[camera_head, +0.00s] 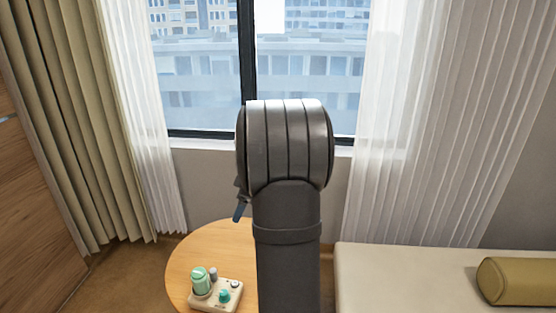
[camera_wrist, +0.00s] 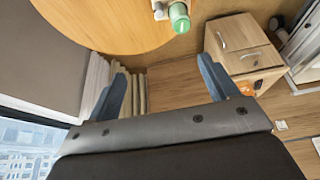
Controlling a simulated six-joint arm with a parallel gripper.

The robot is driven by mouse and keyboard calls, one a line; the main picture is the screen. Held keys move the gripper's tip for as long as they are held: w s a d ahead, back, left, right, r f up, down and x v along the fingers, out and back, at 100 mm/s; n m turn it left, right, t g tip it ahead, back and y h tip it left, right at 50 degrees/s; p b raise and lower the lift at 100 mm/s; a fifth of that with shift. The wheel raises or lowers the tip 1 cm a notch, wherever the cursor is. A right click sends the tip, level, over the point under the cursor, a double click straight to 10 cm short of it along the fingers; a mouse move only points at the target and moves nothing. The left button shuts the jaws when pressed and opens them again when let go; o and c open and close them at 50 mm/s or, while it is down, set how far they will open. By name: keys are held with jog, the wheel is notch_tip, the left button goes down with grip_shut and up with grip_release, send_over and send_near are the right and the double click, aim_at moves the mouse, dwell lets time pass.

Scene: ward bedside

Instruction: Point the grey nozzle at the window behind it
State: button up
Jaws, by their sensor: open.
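A cream device (camera_head: 228,303) sits on the round wooden table (camera_head: 183,262) in the head view. On it stand a green bottle-like part (camera_head: 201,283), a small grey upright part (camera_head: 213,273), a green knob (camera_head: 224,296) and a small grey knob (camera_head: 235,284). I cannot tell for sure which grey part is the nozzle or where it points. The window (camera_head: 300,75) is behind the table. In the wrist view, the green part (camera_wrist: 180,17) shows at the top edge, beyond my fingers. My gripper (camera_wrist: 160,64) is open and empty, its blue fingers apart; in the head view my arm mostly hides it.
A cushioned bench (camera_head: 400,280) with an olive bolster (camera_head: 517,281) stands at the right. Curtains (camera_head: 85,130) hang beside the window. A wooden cabinet (camera_wrist: 240,45) stands on the floor in the wrist view. The table's left part is bare.

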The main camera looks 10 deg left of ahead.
jog(key=c, duration=0.6)
jog(key=shift+o, duration=0.2)
jog(key=m+g+h, duration=0.3)
jog(key=m+g, duration=0.1)
jog(key=m, duration=1.9)
send_over(213, 269)
jog(key=w+d, duration=0.3)
jog(key=w, duration=0.3)
notch_tip(213, 269, down, 16)
jog(key=x, duration=1.7)
jog(key=shift+s+a+f, duration=0.2)
jog(key=shift+s+a, duration=0.05)
jog(key=shift+a, duration=0.15)
